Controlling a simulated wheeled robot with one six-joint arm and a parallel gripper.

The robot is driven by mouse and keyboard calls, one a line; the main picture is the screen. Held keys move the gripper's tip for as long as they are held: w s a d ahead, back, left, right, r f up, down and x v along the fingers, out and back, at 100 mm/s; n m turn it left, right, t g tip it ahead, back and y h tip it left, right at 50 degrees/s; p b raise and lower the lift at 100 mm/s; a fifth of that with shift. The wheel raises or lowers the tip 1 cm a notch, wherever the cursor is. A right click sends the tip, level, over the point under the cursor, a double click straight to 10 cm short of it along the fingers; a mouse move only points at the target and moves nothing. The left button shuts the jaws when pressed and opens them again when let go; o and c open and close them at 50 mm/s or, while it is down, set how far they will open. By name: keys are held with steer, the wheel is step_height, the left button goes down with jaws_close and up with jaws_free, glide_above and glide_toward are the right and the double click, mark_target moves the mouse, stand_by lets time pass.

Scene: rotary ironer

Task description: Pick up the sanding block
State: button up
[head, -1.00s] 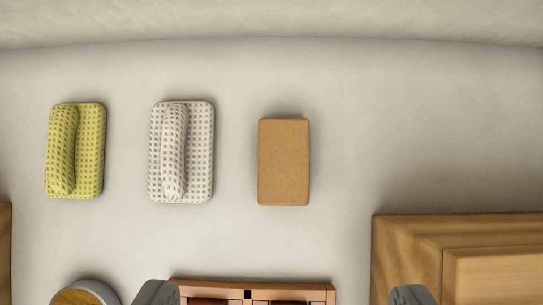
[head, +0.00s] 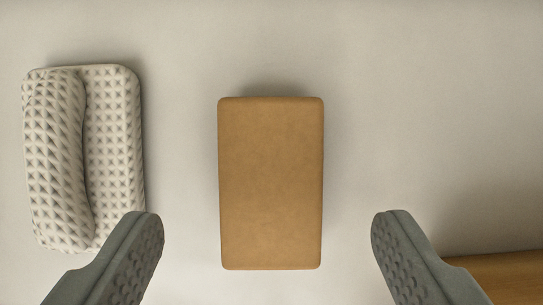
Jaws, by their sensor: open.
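The sanding block (head: 270,183) is a tan-brown rectangular block with rounded edges. It lies on a pale surface in the middle of the head view, its long side running up and down the picture. My gripper (head: 258,235) is open, with one grey finger to the left of the block and one to the right. Clear gaps show between each finger and the block. The fingertips reach about the lower part of the block in the picture, and nothing is between them but the block. How high the fingers are above the surface is hard to tell.
A folded white waffle-textured cloth (head: 112,150) lies left of the block, close to the left finger and partly overlapped by it in view. A wooden piece (head: 505,272) shows at the lower right, behind the right finger. The pale surface beyond the block is clear.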

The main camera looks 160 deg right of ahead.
mark_target(271, 196)
steer(key=x, duration=0.4)
steer(key=shift+d+f, duration=0.1)
steer(key=shift+f, duration=0.15)
steer(key=shift+c, duration=0.4)
steer(key=c, duration=1)
